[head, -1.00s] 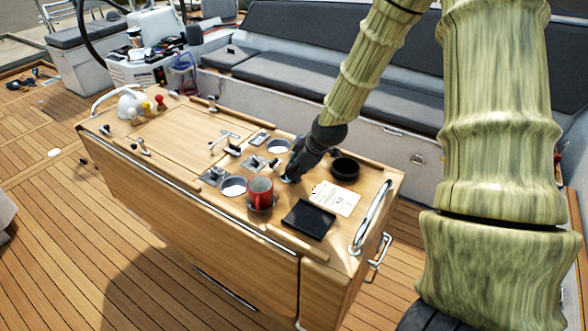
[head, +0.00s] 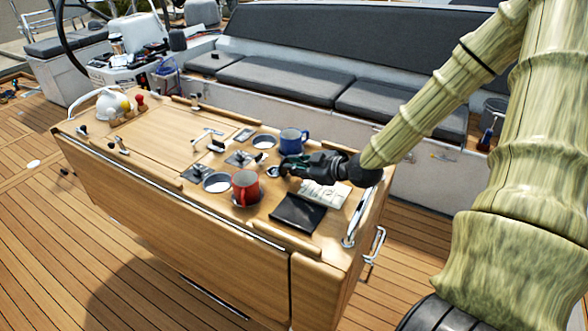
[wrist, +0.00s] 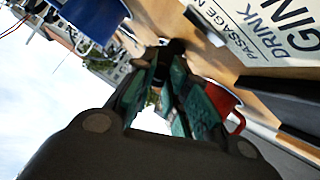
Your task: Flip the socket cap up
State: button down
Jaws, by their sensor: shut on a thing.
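My gripper (head: 283,168) reaches in low from the right over the wooden cockpit table (head: 163,150). Its fingertips are at a small round socket (head: 271,171), between the blue mug and the red mug. In the wrist view, the green-padded fingers (wrist: 174,62) close together on a small dark piece (wrist: 176,46) that looks like the socket cap. The fingers hide most of the cap, so I cannot tell its exact angle.
A red mug (head: 245,185) stands in front of the socket and a blue mug (head: 293,141) behind it. A printed card (head: 325,194) and a black tray (head: 298,212) lie to the right. Several small fittings and an empty cup holder (head: 216,182) are left.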

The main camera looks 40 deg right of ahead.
jog(key=shift+s+d+f+t+b, duration=0.1)
jog(key=shift+s+f+t+b, duration=0.2)
jog(key=shift+f+t+b, duration=0.15)
jog(key=c, duration=1.6)
grip_release()
jog(key=shift+w, duration=0.1)
jog(key=shift+r, duration=0.2)
jog(key=shift+r, duration=4.85)
